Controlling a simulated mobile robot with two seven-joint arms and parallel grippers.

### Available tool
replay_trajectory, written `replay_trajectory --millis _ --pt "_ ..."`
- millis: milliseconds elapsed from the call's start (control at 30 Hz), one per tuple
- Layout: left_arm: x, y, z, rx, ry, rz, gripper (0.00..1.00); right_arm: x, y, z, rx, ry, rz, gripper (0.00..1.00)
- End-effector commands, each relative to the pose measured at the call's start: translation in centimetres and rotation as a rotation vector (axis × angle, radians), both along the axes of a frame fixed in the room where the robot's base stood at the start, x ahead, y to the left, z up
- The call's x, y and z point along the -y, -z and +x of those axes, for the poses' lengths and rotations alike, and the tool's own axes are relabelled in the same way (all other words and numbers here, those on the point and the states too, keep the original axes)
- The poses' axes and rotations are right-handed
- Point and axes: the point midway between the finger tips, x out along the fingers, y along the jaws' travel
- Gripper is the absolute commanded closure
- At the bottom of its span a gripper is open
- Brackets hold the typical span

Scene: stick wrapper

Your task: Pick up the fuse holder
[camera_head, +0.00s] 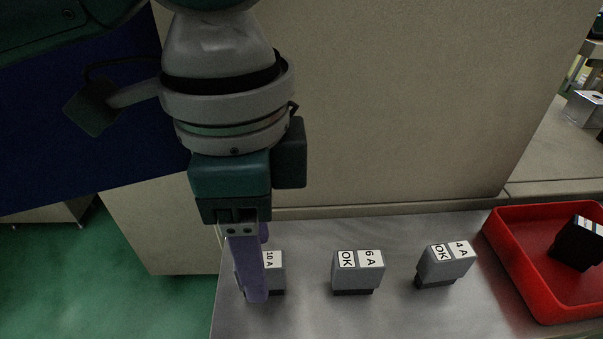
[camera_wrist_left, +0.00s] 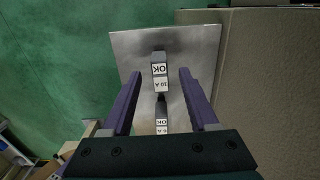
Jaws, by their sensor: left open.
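Three grey fuse holders with white labels stand in a row on the metal table: a 10 A one (camera_head: 275,272), a 6 A one (camera_head: 358,268) and a 4 A one (camera_head: 446,262). My left gripper (camera_head: 256,288) points down at the 10 A holder, its purple fingers hiding that holder's left part in the head view. In the left wrist view, the 10 A holder (camera_wrist_left: 160,76) shows between the open fingertips (camera_wrist_left: 160,71), with a gap on each side. The 6 A holder (camera_wrist_left: 161,124) shows behind it. My right gripper is out of view.
A red tray (camera_head: 516,264) with a black object (camera_head: 578,243) in it stands at the right of the table (camera_head: 312,300). A beige wall panel (camera_head: 400,110) rises behind. The table's left edge is close to my left gripper.

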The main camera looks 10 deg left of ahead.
Motion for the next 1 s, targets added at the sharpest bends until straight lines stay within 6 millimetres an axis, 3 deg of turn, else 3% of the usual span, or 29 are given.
replay_trajectory --millis 133,433,900,1000 --pt "0.0 2.3 0.0 0.0 0.0 0.0 0.4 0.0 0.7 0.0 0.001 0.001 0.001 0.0" --pt "0.0 2.6 0.0 0.002 0.001 0.0 0.41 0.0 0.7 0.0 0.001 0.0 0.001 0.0" --pt "0.0 2.6 0.1 0.002 0.0 0.0 0.94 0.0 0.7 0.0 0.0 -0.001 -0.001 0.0" --pt "0.0 2.6 0.1 0.002 0.0 0.0 1.0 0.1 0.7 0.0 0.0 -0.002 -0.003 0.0"
